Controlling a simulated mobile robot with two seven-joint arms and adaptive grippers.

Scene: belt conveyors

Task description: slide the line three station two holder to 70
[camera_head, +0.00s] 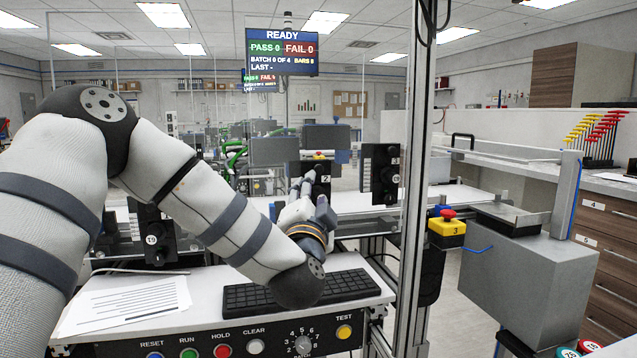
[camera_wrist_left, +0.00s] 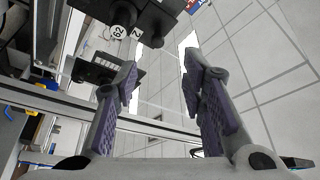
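My left gripper (camera_head: 316,192) reaches over the console toward a black block with a "2" label (camera_head: 322,168). In the left wrist view my left gripper (camera_wrist_left: 160,64) is open, with two purple-padded fingers wide apart and nothing between them. Another black block (camera_head: 384,172) stands to the right on the rail, and one labelled "19" (camera_head: 154,230) stands at the left. I cannot tell for sure which is the station two holder. My right gripper is not in view.
A console with buttons and a dial (camera_head: 303,345), a keyboard (camera_head: 300,292) and a paper sheet (camera_head: 130,303) lie below my left arm. A metal post (camera_head: 411,170) rises right of the gripper. A yellow box with a red button (camera_head: 447,229) is beyond it. A screen (camera_head: 283,52) reads READY.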

